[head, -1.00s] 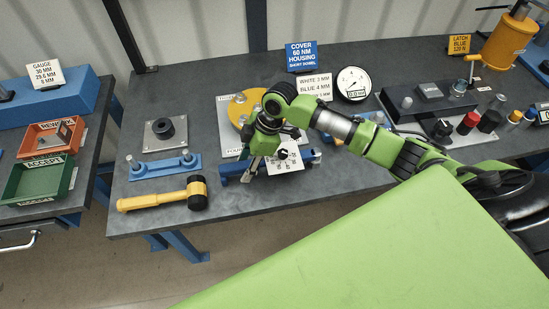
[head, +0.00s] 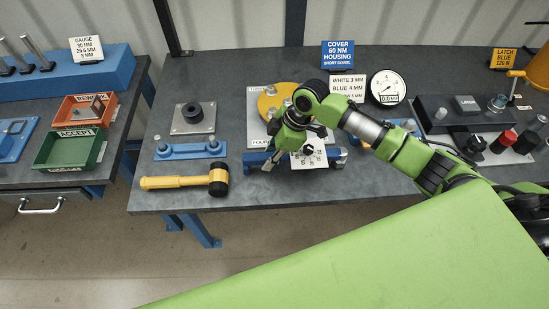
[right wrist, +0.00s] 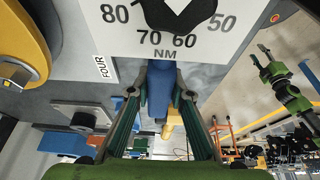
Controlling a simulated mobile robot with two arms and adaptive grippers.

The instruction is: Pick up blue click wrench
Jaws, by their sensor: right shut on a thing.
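The blue click wrench (head: 336,156) lies at the front of the table in the head view, with a white scale card (head: 309,156) above it. My right gripper (head: 270,162) is at its left part, pointing down. In the right wrist view the gripper (right wrist: 160,98) has a finger on either side of the wrench's blue bar (right wrist: 159,82) and is shut on it. The card, marked 80 to 50 NM, fills the top there. A green arm with a dark end (right wrist: 265,50) shows small at right; its jaws are unclear.
A yellow mallet (head: 180,182) and a blue bar with two studs (head: 190,150) lie left of the wrench. A yellow round part on a pale plate (head: 258,131) and a dial gauge (head: 388,87) stand behind.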

